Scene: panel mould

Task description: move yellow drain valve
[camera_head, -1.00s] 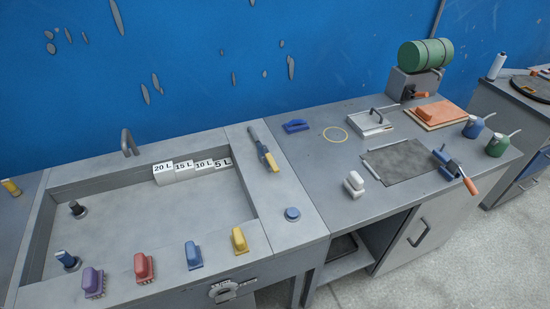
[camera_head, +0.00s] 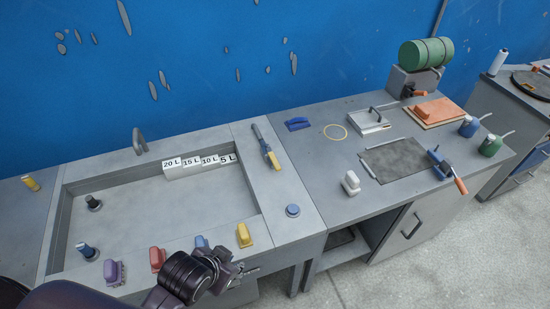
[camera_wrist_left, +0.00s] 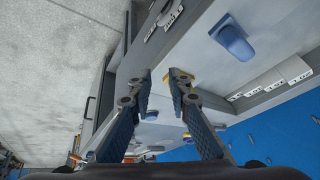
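The yellow drain valve (camera_head: 244,235) appears to be the yellow, handle-like block standing on the front rim of the sink bench, at the right end of a row of coloured blocks. My left gripper (camera_head: 246,270) is just in front of and below it in the head view, apart from it. In the left wrist view the gripper (camera_wrist_left: 159,75) is open, with nothing between its fingers. A yellow piece partly hidden behind one finger there looks like the same valve. My right gripper is not in view.
A purple block (camera_head: 113,272), a red block (camera_head: 157,259) and a blue block (camera_wrist_left: 232,38) share the rim; my arm partly covers the blue one in the head view. A blue button (camera_head: 292,210) lies to the right. The sink holds white litre labels (camera_head: 200,164).

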